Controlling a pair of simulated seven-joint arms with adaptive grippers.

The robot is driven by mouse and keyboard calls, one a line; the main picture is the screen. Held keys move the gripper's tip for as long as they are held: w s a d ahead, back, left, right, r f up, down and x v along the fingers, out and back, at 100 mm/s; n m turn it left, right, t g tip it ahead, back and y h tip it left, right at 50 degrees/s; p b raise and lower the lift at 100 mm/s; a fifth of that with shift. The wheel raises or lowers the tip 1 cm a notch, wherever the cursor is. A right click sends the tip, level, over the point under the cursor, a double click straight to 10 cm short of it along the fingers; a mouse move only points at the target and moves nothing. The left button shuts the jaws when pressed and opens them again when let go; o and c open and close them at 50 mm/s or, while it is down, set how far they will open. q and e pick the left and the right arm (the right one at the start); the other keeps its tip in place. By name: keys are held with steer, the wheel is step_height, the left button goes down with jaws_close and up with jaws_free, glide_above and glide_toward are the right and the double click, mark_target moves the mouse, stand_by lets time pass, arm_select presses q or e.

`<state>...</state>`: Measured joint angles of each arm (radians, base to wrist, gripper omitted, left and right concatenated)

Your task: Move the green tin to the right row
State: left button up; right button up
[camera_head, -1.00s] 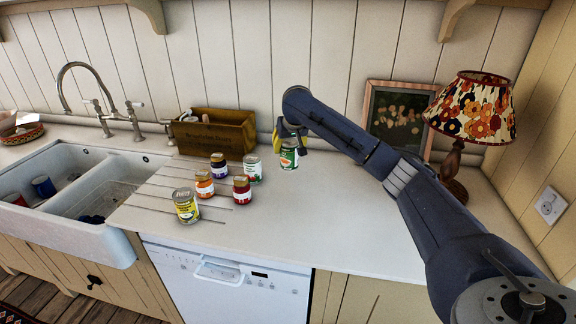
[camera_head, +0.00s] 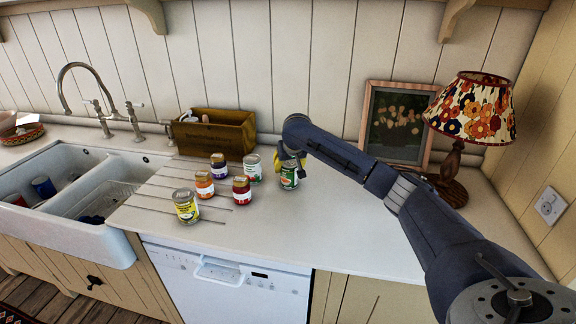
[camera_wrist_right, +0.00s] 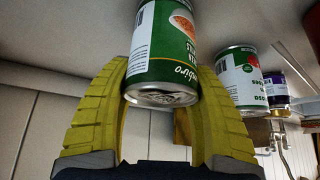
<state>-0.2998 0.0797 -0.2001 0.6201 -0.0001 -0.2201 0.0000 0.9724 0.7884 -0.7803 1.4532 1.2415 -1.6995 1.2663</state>
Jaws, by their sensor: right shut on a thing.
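The green tin (camera_head: 289,177) has a green and white label with a food picture and is upright in the head view, at or just above the counter, right of the other tins and jars. My right gripper (camera_head: 289,163) is shut on it, with yellow fingers on either side. In the right wrist view the tin (camera_wrist_right: 163,45) sits between the yellow fingers (camera_wrist_right: 163,85). I cannot tell whether its base touches the counter. A white and green tin (camera_head: 253,169) and a red jar (camera_head: 241,191) form a row to its left. My left gripper is out of view.
A purple jar (camera_head: 218,167), an orange jar (camera_head: 204,185) and a yellow tin (camera_head: 186,206) form another row further left. A wooden crate (camera_head: 222,133) stands behind. A lamp (camera_head: 474,108) and picture frame (camera_head: 395,122) stand right. The front right counter is clear.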

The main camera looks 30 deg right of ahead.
steer(key=o, duration=1.5)
steer(key=shift+f, duration=0.1)
steer(key=shift+o, duration=0.2)
steer(key=shift+s+a+r, duration=0.1)
steer(key=shift+s+r, duration=0.1)
steer(key=shift+r, duration=0.35)
steer(key=v, duration=1.1)
steer(key=shift+s, duration=0.1)
steer(key=shift+a, duration=0.1)
